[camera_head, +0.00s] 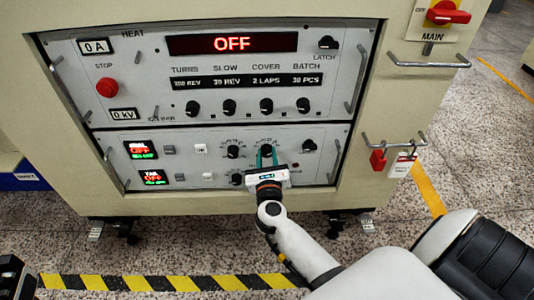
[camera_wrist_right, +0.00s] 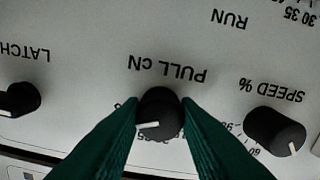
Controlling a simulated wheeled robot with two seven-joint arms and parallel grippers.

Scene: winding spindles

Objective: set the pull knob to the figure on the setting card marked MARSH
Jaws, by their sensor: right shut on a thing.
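The pull knob (camera_wrist_right: 160,112) is black and round with a white pointer line, under the label PULL cN, which is upside down in the right wrist view. My right gripper (camera_wrist_right: 160,118) has its green fingers closed on both sides of it. In the head view the pull knob (camera_head: 267,150) is on the lower panel, with my right gripper (camera_head: 266,158) at it. The pointer line aims left in the wrist view; the fingers and knob hide most scale figures. No card marked MARSH can be read. A dark piece at the head view's lower left corner may be my left gripper.
The speed knob (camera_wrist_right: 275,130) and latch knob (camera_wrist_right: 20,99) flank the pull knob closely. A red stop button (camera_head: 107,88), an OFF display (camera_head: 233,43) and rack handles (camera_head: 356,75) stand out on the panels. A red padlock (camera_head: 378,160) and tag hang at right.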

